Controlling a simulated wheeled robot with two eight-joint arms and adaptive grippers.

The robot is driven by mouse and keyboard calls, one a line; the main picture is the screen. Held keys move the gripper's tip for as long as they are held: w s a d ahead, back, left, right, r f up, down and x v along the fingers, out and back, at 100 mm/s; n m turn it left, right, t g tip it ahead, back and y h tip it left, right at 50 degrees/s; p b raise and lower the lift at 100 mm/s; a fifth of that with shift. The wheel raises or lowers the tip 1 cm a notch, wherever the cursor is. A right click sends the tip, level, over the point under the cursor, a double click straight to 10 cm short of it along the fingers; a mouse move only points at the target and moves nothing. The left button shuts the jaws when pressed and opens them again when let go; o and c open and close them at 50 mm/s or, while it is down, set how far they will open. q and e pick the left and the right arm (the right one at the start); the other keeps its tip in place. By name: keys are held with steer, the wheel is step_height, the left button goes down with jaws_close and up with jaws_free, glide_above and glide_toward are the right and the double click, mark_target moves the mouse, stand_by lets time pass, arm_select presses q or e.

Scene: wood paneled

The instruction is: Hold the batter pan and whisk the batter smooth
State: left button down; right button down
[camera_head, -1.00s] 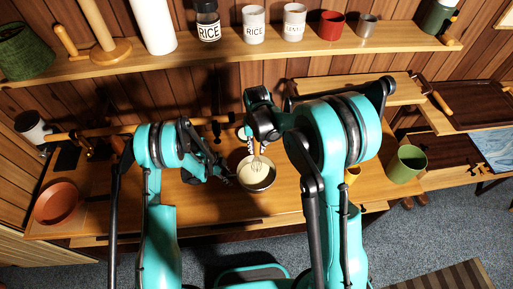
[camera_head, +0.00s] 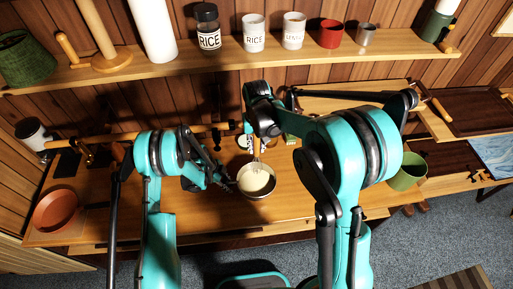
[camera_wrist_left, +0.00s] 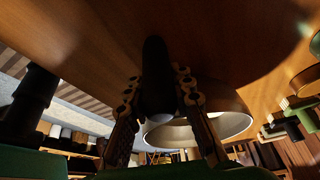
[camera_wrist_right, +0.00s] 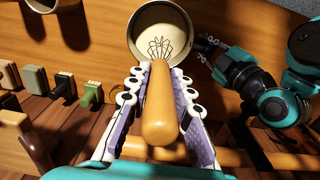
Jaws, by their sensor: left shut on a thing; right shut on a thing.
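The batter pan (camera_head: 270,192) is a round metal pan with cream batter (camera_head: 256,178) inside, standing on the wooden counter in the middle of the head view. My left gripper (camera_head: 229,184) is shut on its dark handle (camera_wrist_left: 157,70) from the left. The pan's rim also shows in the left wrist view (camera_wrist_left: 232,124). My right gripper (camera_head: 254,148), above the far side of the pan, is shut on the whisk's wooden handle (camera_wrist_right: 159,110). The wire whisk head (camera_wrist_right: 160,47) points into the pan; how deep it sits in the batter is unclear.
A reddish bowl (camera_head: 57,211) stands at the counter's left and a green pot (camera_head: 405,170) at its right. A shelf (camera_head: 240,50) with jars and cups runs behind. The counter's front edge is near the pan.

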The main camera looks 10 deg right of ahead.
arm_select(q)
steer(key=c, duration=1.2)
jaws_free()
steer(key=v, duration=1.2)
steer(key=shift+a, duration=0.1)
